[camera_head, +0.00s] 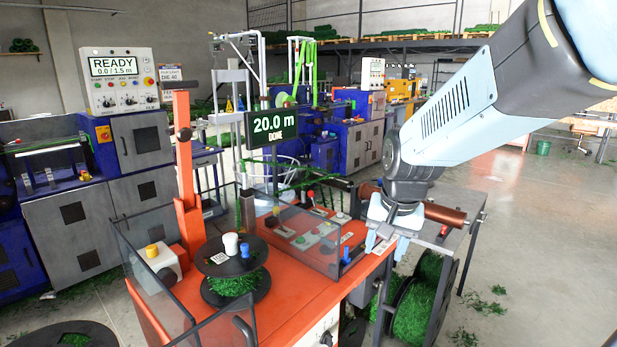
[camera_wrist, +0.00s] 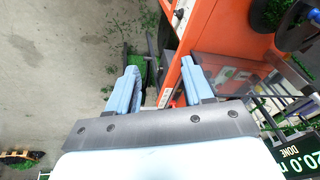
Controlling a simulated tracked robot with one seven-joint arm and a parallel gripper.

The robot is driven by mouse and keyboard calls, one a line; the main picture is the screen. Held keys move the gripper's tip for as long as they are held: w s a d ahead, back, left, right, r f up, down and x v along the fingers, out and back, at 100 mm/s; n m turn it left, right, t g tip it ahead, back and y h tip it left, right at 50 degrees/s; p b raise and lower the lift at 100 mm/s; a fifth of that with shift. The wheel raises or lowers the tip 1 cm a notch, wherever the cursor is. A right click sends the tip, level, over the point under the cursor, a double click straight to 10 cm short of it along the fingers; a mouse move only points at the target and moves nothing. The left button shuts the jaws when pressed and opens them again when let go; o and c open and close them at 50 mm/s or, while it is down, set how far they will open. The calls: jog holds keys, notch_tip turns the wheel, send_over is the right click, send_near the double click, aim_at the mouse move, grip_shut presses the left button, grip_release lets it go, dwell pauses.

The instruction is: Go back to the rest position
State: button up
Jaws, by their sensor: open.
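My gripper (camera_head: 383,236) hangs pointing down at the right edge of the orange machine table (camera_head: 290,312). In the wrist view my gripper (camera_wrist: 165,88) shows two light-blue fingers spread apart with nothing between them. The orange table edge (camera_wrist: 198,40) runs just beyond the fingers in that view. Whether the fingertips touch anything on the table is hidden in the head view.
A display (camera_head: 274,124) reads 20.0 m DONE. A control box (camera_head: 119,80) reads READY. A copper-coloured roller (camera_head: 445,214) lies close behind my gripper. Open floor lies to the right.

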jog(key=s+d+r+n+t, duration=0.2)
jog(key=s+d+r+n, duration=0.1)
jog(key=s+d+r, duration=0.5)
jog(key=shift+s+d+r+n+t+h, duration=0.15)
jog(key=shift+s+r+n+t+h, duration=0.2)
jog(key=shift+s, duration=1.35)
